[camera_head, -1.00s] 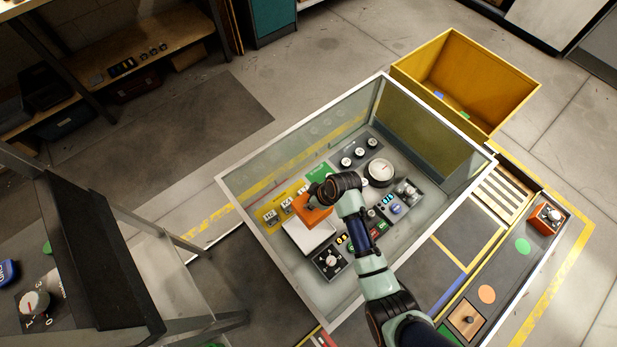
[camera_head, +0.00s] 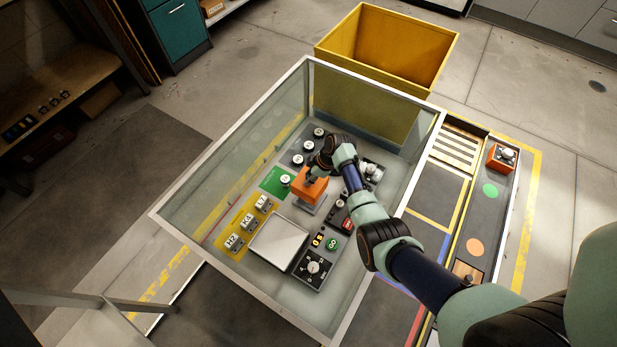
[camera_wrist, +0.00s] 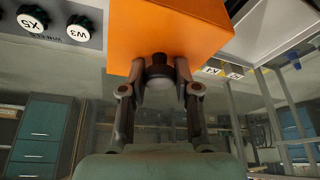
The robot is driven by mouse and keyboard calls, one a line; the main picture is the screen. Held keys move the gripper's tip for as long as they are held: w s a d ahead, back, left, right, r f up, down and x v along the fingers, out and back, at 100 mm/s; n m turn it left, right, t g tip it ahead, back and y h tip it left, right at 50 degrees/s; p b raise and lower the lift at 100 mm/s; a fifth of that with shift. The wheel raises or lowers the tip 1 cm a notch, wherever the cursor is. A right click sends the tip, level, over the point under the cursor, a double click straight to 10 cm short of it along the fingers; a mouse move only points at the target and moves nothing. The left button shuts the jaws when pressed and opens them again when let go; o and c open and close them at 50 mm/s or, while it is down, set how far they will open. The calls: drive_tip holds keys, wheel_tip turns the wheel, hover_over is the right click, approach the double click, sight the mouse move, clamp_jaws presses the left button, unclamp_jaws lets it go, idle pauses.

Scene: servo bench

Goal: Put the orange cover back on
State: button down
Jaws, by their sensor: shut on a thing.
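The orange cover (camera_head: 309,187) is a box with a dark knob on top. My gripper (camera_head: 320,166) is shut on that knob, inside the glass-walled enclosure (camera_head: 172,222). In the wrist view the orange cover (camera_wrist: 175,22) fills the top middle, and both fingers of my gripper (camera_wrist: 160,72) close around the dark knob. The cover hangs over or beside a small grey plate (camera_head: 308,206) on the bench panel. I cannot tell whether it touches the plate. What lies directly under the cover is hidden.
A pale square plate (camera_head: 278,243) lies left of centre. A yellow strip with several white switches (camera_head: 247,223), a green plate (camera_head: 272,182), round white-topped knobs (camera_head: 308,146) and a black dial unit (camera_head: 313,268) surround it. A yellow bin (camera_head: 388,45) stands behind. The glass walls limit sideways room.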

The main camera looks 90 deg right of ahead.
wheel_tip(320, 180, down, 4)
drive_tip(key=b, duration=0.3)
drive_tip(key=shift+r, duration=0.2)
drive_tip(key=shift+f, duration=0.85)
drive_tip(key=shift+f, duration=1.05)
idle(0.6)
drive_tip(key=shift+f, duration=0.15)
drive_tip(key=shift+f, duration=0.1)
idle(0.4)
drive_tip(key=c, duration=0.8)
unclamp_jaws()
drive_tip(key=shift+o, duration=0.2)
